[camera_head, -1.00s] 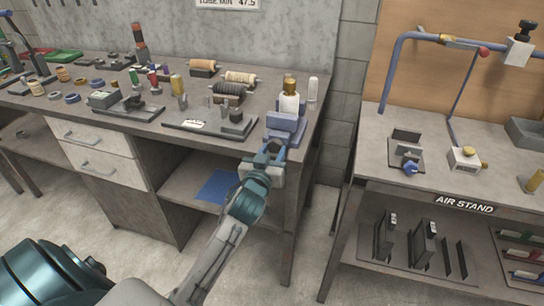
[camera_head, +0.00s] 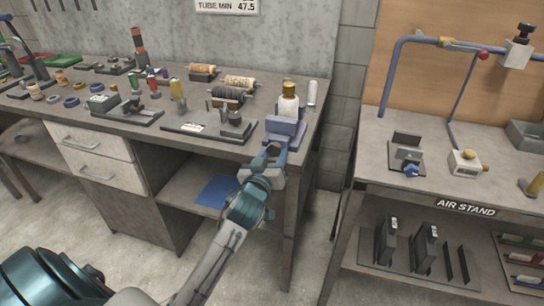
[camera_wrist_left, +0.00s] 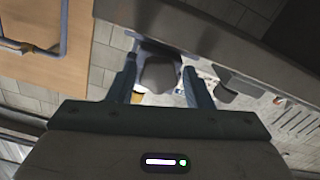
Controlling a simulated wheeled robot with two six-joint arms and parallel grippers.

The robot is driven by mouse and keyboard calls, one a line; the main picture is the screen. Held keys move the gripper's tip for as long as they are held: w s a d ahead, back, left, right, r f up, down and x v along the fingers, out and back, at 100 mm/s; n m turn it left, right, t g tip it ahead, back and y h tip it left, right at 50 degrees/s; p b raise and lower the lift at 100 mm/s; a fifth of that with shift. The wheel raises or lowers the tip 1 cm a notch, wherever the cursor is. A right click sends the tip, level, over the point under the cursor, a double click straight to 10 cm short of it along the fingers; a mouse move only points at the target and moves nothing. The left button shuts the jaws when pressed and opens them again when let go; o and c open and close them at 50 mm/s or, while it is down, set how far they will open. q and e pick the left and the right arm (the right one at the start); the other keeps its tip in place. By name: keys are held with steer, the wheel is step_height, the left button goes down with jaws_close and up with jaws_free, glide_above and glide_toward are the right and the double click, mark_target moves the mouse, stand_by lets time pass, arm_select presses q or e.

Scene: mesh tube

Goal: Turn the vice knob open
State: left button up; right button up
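The blue-grey vice (camera_head: 285,130) stands at the right front corner of the workbench. A pale bottle-like piece with a gold top (camera_head: 289,104) stands upright at the vice; I cannot tell whether its jaws grip it. My left gripper (camera_head: 271,155) is at the front of the vice, near the bench edge. In the left wrist view, its two fingers (camera_wrist_left: 160,88) are spread apart. A dark grey rounded part (camera_wrist_left: 158,75), apparently the vice knob, shows between or just beyond them. I cannot tell whether they touch it. My right gripper is not in view.
The workbench (camera_head: 60,108) holds fixtures, spools and small rings left of the vice. A white cylinder (camera_head: 312,92) stands behind it. A blue sheet (camera_head: 216,191) lies on the lower shelf. The air stand (camera_head: 480,180) is across a gap on the right.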

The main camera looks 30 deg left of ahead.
arm_select(q)
steer(key=shift+o, duration=0.9)
steer(key=shift+s, duration=0.25)
steer(key=b+v, duration=0.1)
steer(key=v, duration=0.9)
steer(key=shift+s+b, duration=0.2)
steer(key=shift+b, duration=0.1)
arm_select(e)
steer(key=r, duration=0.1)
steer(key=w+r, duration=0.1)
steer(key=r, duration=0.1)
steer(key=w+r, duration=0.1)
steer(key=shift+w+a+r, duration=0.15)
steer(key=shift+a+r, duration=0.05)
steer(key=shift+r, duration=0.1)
arm_select(q)
steer(key=shift+w, duration=0.1)
